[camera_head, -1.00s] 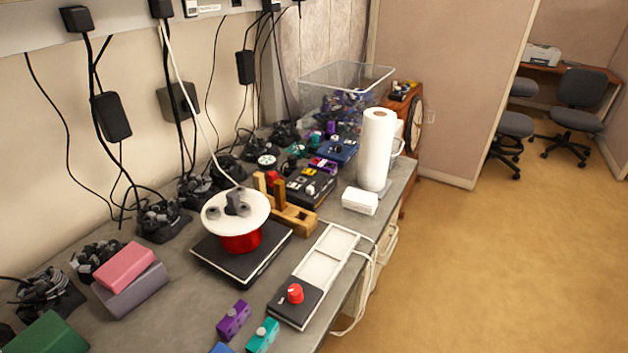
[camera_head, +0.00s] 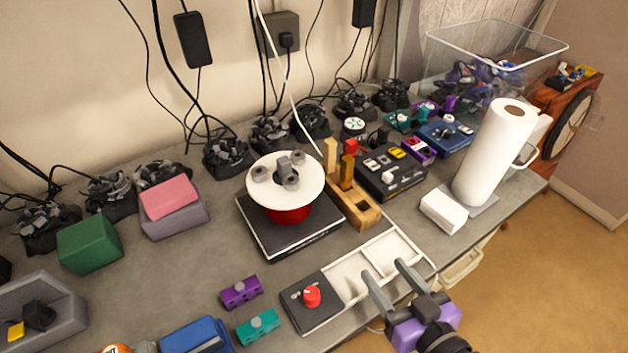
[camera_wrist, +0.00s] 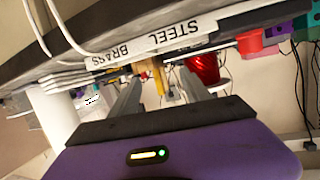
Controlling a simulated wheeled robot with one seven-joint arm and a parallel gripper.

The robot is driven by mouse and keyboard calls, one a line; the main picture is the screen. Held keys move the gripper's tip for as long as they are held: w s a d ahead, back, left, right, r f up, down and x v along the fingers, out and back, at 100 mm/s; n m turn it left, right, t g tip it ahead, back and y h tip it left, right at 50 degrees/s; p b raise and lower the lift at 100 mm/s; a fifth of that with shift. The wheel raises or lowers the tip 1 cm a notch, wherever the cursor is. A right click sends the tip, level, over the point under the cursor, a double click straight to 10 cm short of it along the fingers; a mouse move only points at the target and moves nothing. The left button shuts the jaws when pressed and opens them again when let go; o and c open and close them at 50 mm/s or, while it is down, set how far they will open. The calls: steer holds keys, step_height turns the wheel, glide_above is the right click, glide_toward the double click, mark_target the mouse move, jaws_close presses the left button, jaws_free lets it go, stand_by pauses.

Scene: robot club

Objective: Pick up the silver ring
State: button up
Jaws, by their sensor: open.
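Several small grey pieces (camera_head: 286,175) lie on a round white disc (camera_head: 262,191) above a red base (camera_head: 288,214); I cannot tell whether one is the silver ring. No silver ring can be made out for certain elsewhere. My gripper (camera_head: 384,268) is open and empty at the front of the bench, over the white two-compartment tray (camera_head: 382,244), right of the red knob (camera_head: 312,296) and apart from the disc. In the wrist view, my gripper (camera_wrist: 160,80) has its fingers apart, with a label strip reading STEEL and BRASS (camera_wrist: 160,44) beyond.
The red base stands on a black square plate (camera_head: 262,232). A wooden stand (camera_head: 362,212), a black box (camera_head: 392,180) and a paper towel roll (camera_head: 492,155) stand to its right. Purple (camera_head: 240,292) and teal (camera_head: 258,327) blocks lie at the front. Cables hang behind.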

steer(key=w+a+r+n+y, duration=0.2)
steer(key=w+a+r+y, duration=0.1)
steer(key=w+a+r, duration=0.2)
steer(key=n+g+y, duration=0.2)
steer(key=n+y, duration=0.1)
glide_toward(297, 184)
steer(key=x, duration=0.2)
steer(key=p+x, duration=0.2)
steer(key=x, duration=0.5)
steer(key=shift+w+a, duration=0.1)
steer(key=shift+a, duration=0.05)
steer(key=shift+c, duration=0.5)
steer(key=shift+r, duration=0.1)
jaws_close()
